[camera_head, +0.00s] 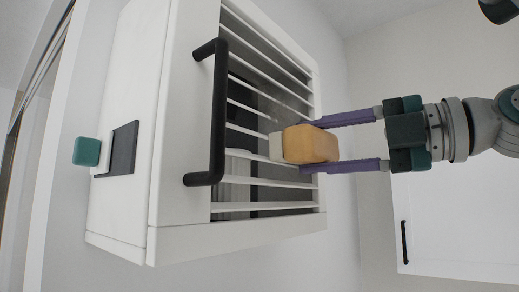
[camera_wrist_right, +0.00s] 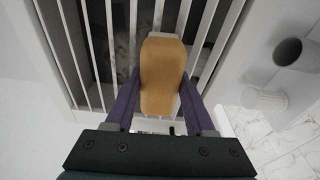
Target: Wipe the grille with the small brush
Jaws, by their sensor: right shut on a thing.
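The grille (camera_head: 262,87) is a row of white slats with dark gaps on the face of a white box. It also shows in the right wrist view (camera_wrist_right: 88,52). A greyish mottled patch (camera_head: 285,108) shows among the slats. The small brush (camera_head: 310,144) has a tan block and a pale end that points at the slats. My right gripper (camera_head: 312,144), with purple fingers, is shut on the block. In the right wrist view the brush (camera_wrist_right: 161,75) lies over the slats. I cannot tell whether its pale end touches them. My left gripper is not in view.
A black bar handle (camera_head: 219,115) stands out from the box beside the slats. A teal block (camera_head: 87,151) and a dark panel (camera_head: 123,148) are on the box's left side. A white cabinet door (camera_head: 450,225) is at lower right. Grey cylindrical things (camera_wrist_right: 290,52) show in the right wrist view.

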